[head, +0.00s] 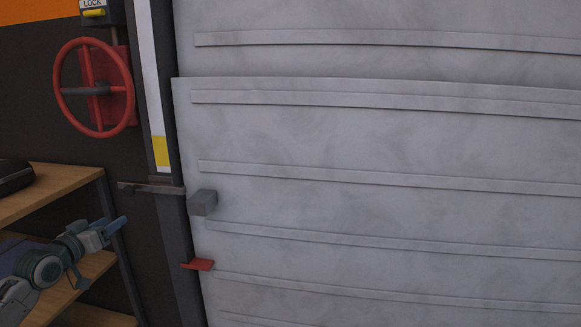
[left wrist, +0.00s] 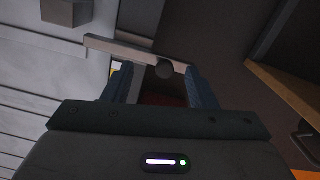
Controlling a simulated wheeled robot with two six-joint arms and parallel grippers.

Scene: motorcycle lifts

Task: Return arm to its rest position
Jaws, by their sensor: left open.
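My left gripper (head: 102,236) is at the lower left of the head view, in front of the wooden shelves and left of the door's edge. In the left wrist view its two blue fingers (left wrist: 166,84) stand apart with nothing held between them. Beyond the fingertips a grey latch bar (left wrist: 120,50) with a round dark end crosses the view; I cannot tell how far it is from them. The latch bar (head: 150,188) also shows in the head view, lying roughly level across the door's side rail. My right gripper is in neither view.
A large pale ribbed door (head: 380,140) fills the right, with a grey block (head: 203,203) and a red tab (head: 198,264) at its left edge. A red handwheel (head: 95,88) is on the dark wall. Wooden shelves (head: 60,182) stand close to my left arm.

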